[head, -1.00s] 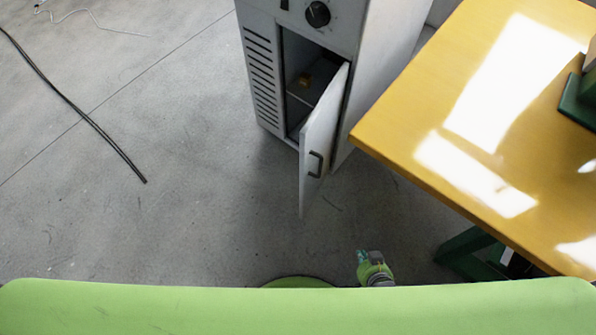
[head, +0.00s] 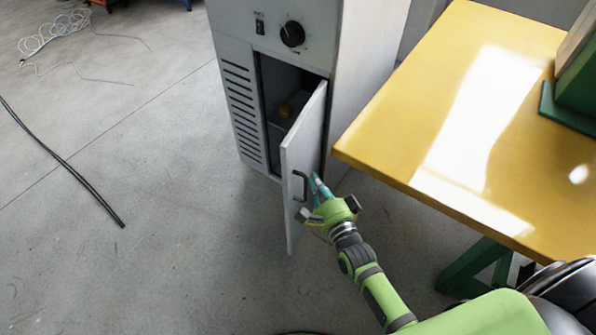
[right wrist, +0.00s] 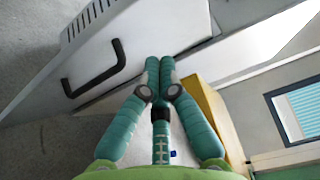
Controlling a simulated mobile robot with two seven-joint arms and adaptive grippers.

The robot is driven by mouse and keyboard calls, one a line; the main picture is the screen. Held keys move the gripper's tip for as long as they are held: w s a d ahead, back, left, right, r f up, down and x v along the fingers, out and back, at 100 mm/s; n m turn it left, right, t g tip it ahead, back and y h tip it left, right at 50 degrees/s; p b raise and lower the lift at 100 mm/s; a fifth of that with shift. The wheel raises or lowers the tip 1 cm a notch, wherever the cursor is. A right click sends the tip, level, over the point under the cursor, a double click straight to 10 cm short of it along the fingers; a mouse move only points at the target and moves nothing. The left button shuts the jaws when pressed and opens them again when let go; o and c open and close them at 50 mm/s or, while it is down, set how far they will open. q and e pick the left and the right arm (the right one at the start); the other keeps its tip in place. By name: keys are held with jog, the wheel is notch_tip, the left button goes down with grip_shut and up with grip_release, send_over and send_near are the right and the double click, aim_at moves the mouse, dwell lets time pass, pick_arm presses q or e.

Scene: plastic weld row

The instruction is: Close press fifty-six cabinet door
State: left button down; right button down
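The grey press cabinet (head: 370,90) stands beyond a yellow table. Its small door (head: 305,150) is hinged on the right and stands open toward me, showing the dark inside with a small yellow item (head: 286,110). A dark handle (head: 299,186) is on the door's outer face; it also shows in the right wrist view (right wrist: 98,78). My right gripper (head: 316,186) is at the door's right side, close to the handle. In the right wrist view its teal fingers (right wrist: 158,64) are together with nothing between them, in front of the door panel. Whether they touch the door cannot be told. My left gripper is out of view.
The yellow table (head: 440,130) is close on the right of the door, with a green-based object (head: 575,100) on it. A black cable (head: 65,165) and a white coiled cord (head: 55,35) lie on the floor at left.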

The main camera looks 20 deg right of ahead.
jog(key=shift+w+a, duration=0.8)
jog(key=shift+w, duration=0.35)
jog(key=shift+w+a, duration=0.8)
jog(key=shift+w, duration=0.35)
